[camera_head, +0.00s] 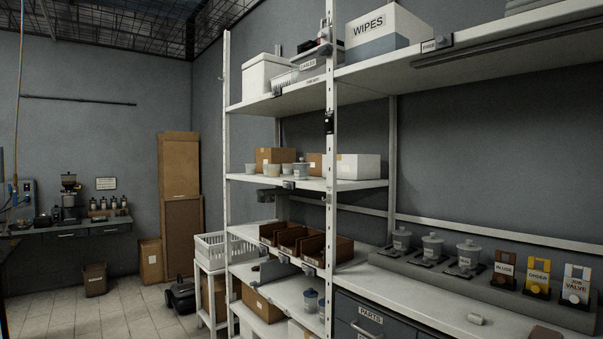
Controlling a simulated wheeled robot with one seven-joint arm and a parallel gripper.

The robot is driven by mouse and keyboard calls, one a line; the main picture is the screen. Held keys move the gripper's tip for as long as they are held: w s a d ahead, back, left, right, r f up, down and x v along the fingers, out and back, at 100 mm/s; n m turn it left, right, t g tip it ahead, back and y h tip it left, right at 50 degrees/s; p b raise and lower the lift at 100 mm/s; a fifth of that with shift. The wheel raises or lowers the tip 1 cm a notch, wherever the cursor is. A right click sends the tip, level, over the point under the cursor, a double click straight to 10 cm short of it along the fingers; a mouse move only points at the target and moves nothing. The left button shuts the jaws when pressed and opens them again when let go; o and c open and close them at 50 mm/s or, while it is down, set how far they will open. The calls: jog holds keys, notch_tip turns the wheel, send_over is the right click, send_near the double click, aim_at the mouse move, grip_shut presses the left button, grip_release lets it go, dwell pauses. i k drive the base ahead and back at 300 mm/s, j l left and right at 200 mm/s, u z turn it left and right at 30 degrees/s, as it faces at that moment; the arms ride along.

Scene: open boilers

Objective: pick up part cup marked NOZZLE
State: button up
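Several small pale cups stand in a row on the middle shelf, among them a grey cup (300,171) at the right end and a smaller cup (270,169) to its left. Two bluish cups (310,300) stand on a lower shelf. I cannot read NOZZLE on any cup. My gripper is not in view.
A white shelf post (331,220) stands before the shelves. Brown open bins (290,238) sit below the middle shelf. Cards marked IN USE (504,270), ORDER (538,276) and JOB VALVE (576,284) stand at right. A drawer marked PARTS (370,316) is shut. Floor (120,310) at left is partly clear.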

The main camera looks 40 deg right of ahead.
aim_at(302, 172)
jog(key=z, duration=0.6)
jog(key=i+z, duration=0.1)
jog(key=z, duration=0.5)
jog(key=j+z, duration=0.1)
jog(key=z, duration=1.15)
jog(key=j+z, duration=0.15)
jog(key=z, duration=0.45)
jog(key=j+z, duration=0.1)
jog(key=z, duration=1.15)
jog(key=j+z, duration=0.15)
jog(key=z, duration=0.45)
jog(key=k+j+z, duration=0.15)
jog(key=z, duration=0.75)
jog(key=k+z, duration=0.2)
jog(key=k, duration=2.25)
jog(key=k+u, duration=0.15)
jog(key=k, duration=0.3)
jog(key=k+j+u, duration=0.15)
jog(key=k, duration=0.25)
jog(key=k+u, duration=0.2)
jog(key=k, duration=0.2)
jog(key=k+j+u, duration=0.15)
jog(key=k, duration=0.25)
jog(key=k+u, duration=0.35)
jog(key=k+j+u, duration=0.15)
jog(key=k+u, duration=0.2)
jog(key=k, duration=0.2)
